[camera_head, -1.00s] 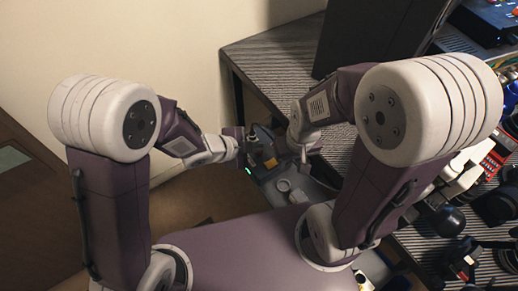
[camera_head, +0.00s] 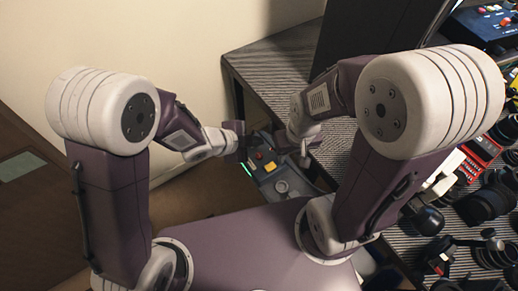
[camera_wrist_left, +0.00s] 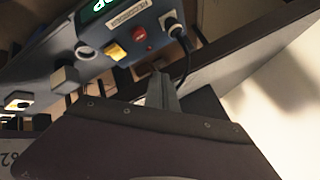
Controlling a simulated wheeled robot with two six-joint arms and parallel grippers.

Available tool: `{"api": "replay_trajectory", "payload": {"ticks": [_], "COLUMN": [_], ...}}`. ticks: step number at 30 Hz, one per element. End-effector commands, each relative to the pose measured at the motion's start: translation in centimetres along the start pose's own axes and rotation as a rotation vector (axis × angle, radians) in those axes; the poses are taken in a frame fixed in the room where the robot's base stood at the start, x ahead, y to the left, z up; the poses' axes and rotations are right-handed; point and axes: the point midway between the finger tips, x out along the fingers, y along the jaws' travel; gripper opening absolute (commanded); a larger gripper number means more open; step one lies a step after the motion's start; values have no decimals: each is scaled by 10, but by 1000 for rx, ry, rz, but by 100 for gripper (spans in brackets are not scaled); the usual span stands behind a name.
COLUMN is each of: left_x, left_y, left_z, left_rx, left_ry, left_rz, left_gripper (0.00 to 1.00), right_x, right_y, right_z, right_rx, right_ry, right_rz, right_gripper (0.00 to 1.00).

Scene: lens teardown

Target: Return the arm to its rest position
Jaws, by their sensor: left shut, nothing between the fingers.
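My left gripper (camera_head: 244,150) is at the end of the folded left arm, left of centre in the head view. Its fingers are shut with nothing between them, and the closed finger tip (camera_wrist_left: 161,90) shows in the left wrist view. My right gripper (camera_head: 304,158) hangs at the end of the folded right arm, a little lower and to the right. It is too small to tell its opening. Both grippers are above a grey-blue control panel (camera_head: 281,172), apart from each other.
The panel has a yellow button (camera_wrist_left: 117,52), a red button (camera_wrist_left: 139,33) and a plugged cable (camera_wrist_left: 189,66). A striped dark bench (camera_head: 268,65) with a tall black case (camera_head: 372,30) stands behind. Camera gear crowds its right part, including a red tray (camera_head: 480,150). The left side is open floor.

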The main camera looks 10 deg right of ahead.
Motion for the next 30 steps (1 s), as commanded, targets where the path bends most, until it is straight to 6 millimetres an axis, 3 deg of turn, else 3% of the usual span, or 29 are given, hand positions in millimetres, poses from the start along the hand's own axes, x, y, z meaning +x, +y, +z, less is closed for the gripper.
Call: {"api": "replay_trajectory", "payload": {"ticks": [1,16,19,22,25,28,30], "left_x": [-6,-4,-12,-50,-107,-159,-187], "left_y": [-4,-3,-17,-63,-92,-75,-47], "left_z": [-4,-2,9,38,100,158,183], "left_rx": [0,-1,-23,-89,-319,-655,-911], "left_ry": [0,0,-17,-70,-246,-431,-535], "left_rz": [0,0,-38,-176,-325,-404,-430], "left_gripper": [0,0,0,0,0,0,0], "right_x": [-8,-5,-6,-6,-5,-5,-5], "right_y": [0,0,0,0,0,0,0], "right_z": [-1,0,0,0,0,-1,-1], "right_rx": [0,0,0,0,0,0,0], "right_ry": [0,0,0,0,0,0,0], "right_rz": [0,0,0,0,0,0,0], "right_gripper": [36,36,36,36,36,36,36]}}
